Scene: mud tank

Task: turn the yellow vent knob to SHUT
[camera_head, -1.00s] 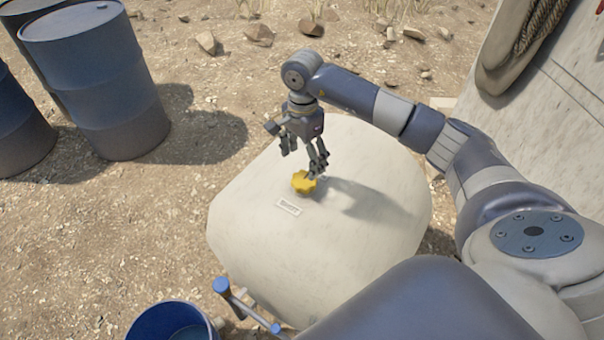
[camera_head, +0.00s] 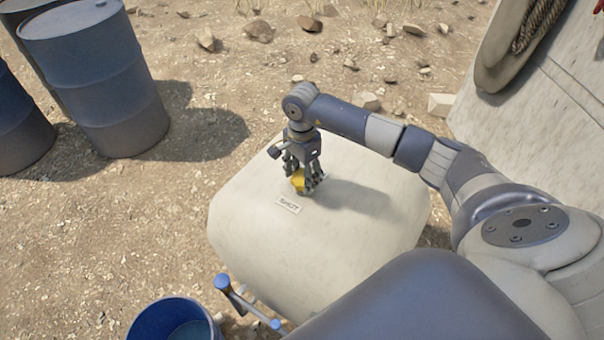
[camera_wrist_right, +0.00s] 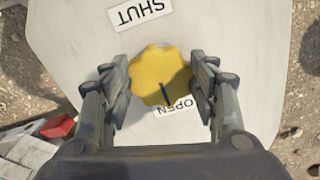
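The yellow vent knob (camera_head: 298,183) sits on top of the pale tank (camera_head: 350,240). In the right wrist view the lobed knob (camera_wrist_right: 158,72) has a dark pointer line aimed at the OPEN label (camera_wrist_right: 176,107). The SHUT label (camera_wrist_right: 139,11) lies on the opposite side of the knob; it also shows in the head view (camera_head: 288,205). My right gripper (camera_head: 303,185) is lowered over the knob, with one finger on each side. Its fingers (camera_wrist_right: 160,85) look spread around the knob; firm contact does not show. My left gripper is not in view.
Blue drums (camera_head: 100,80) stand on the ground at the upper left. A blue bucket (camera_head: 172,322) and a blue-ended bar (camera_head: 243,303) are at the tank's near side. A pale wall with a coiled rope (camera_head: 535,30) rises at the right.

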